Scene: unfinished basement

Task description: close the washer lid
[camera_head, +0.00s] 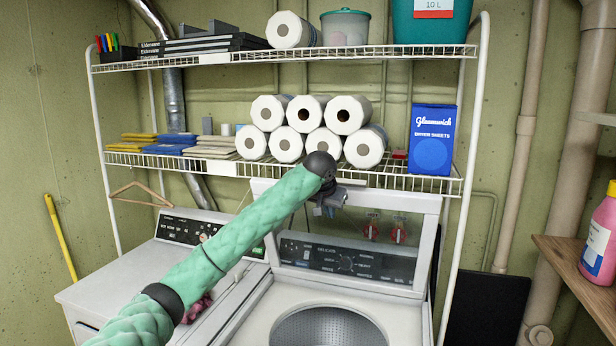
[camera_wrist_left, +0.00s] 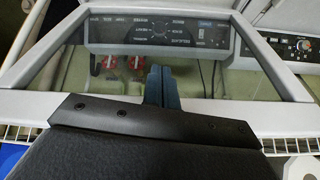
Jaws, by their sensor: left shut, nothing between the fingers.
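The washer (camera_head: 254,316) stands at the lower centre, with its round drum opening (camera_head: 330,328) showing. Its lid (camera_head: 405,200), a white frame around a clear pane, stands raised at the back. The control panel shows through the pane. My left gripper (camera_head: 330,208) is at the lid's top edge, left of its middle, with its fingers shut and empty. In the left wrist view, the shut fingers (camera_wrist_left: 163,86) overlap the pane inside the lid frame (camera_wrist_left: 272,66). I cannot tell whether they touch it. My right gripper is not in view.
A wire shelf (camera_head: 380,180) with paper rolls (camera_head: 350,114) and a blue dryer-sheet box (camera_head: 432,140) is close behind the lid. A second white machine (camera_head: 110,293) stands to the left. A wooden shelf (camera_head: 578,262) with a pink bottle (camera_head: 597,240) is at the right.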

